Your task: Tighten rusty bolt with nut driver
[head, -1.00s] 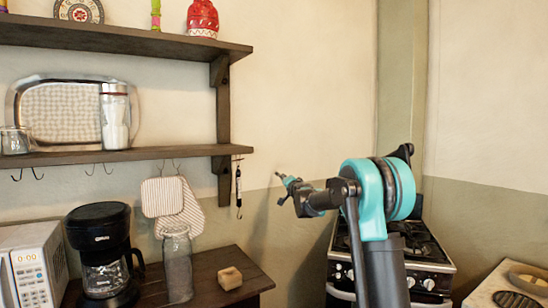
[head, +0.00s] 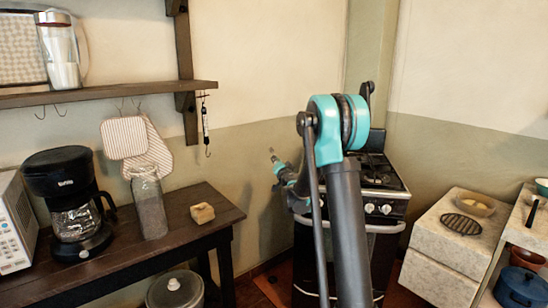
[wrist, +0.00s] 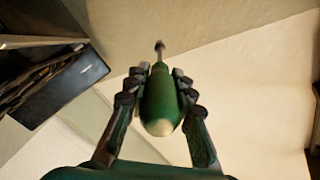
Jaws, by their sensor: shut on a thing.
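My gripper (head: 279,169) is shut on the nut driver and holds it in the air, right of the dark table and in front of the wall. In the wrist view the nut driver (wrist: 162,100) has a green handle with a pale rounded butt. Its thin metal shaft points away from the fingers, toward the top of the picture. The fingers (wrist: 161,86) grip the handle from both sides. In the head view the nut driver's tip (head: 272,153) points up and slightly left. I cannot make out a rusty bolt in any view.
The dark table (head: 180,236) holds a coffee maker (head: 70,200), a glass jar (head: 149,205) and a small tan block (head: 202,213). A wall shelf (head: 110,93) hangs above it. A stove (head: 385,195) stands behind my arm. A metal pot (head: 174,290) sits below the table.

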